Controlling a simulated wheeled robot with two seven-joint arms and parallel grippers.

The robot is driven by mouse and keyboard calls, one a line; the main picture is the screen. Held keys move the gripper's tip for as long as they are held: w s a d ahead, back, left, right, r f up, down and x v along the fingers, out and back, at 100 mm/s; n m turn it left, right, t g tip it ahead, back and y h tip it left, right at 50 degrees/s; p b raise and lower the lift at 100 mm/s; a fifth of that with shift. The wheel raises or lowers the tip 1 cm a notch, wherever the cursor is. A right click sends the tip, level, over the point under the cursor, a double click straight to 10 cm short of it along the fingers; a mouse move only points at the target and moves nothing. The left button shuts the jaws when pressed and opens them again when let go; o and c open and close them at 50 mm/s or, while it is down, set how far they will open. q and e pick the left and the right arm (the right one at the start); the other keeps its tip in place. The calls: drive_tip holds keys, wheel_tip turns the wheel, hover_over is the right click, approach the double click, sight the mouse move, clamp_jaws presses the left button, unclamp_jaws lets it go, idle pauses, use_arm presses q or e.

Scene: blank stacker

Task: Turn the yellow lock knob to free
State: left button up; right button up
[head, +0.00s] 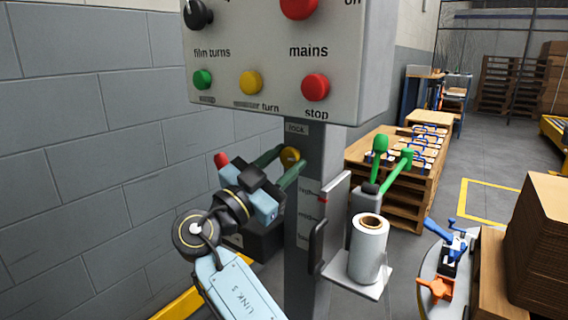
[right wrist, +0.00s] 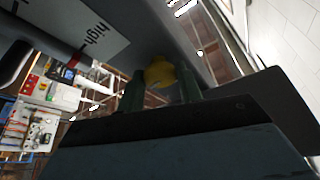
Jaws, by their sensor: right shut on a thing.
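The yellow lock knob (head: 290,155) sits on the grey column (head: 300,230), just below the "lock" label. My right gripper (head: 280,160) reaches it from the lower left, its dark green fingers on either side of the knob, shut on it. In the right wrist view the yellow knob (right wrist: 160,73) shows between the two green fingers (right wrist: 160,90). Part of the knob is hidden by the fingers in the head view, and which way it is turned cannot be told. My left gripper is not in view.
Above is a control panel (head: 275,45) with several coloured buttons and knobs. Right of the column, a film roll (head: 368,250) stands on a carriage with green-knobbed handles (head: 392,155). A grey block wall (head: 90,130) is close on the left. Wooden pallets and cardboard stand right.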

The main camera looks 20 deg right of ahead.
drive_tip(key=shift+a+m+g, duration=0.1)
drive_tip(key=shift+m+g, duration=0.7)
drive_tip(key=shift+m, duration=0.6)
drive_tip(key=o, duration=1)
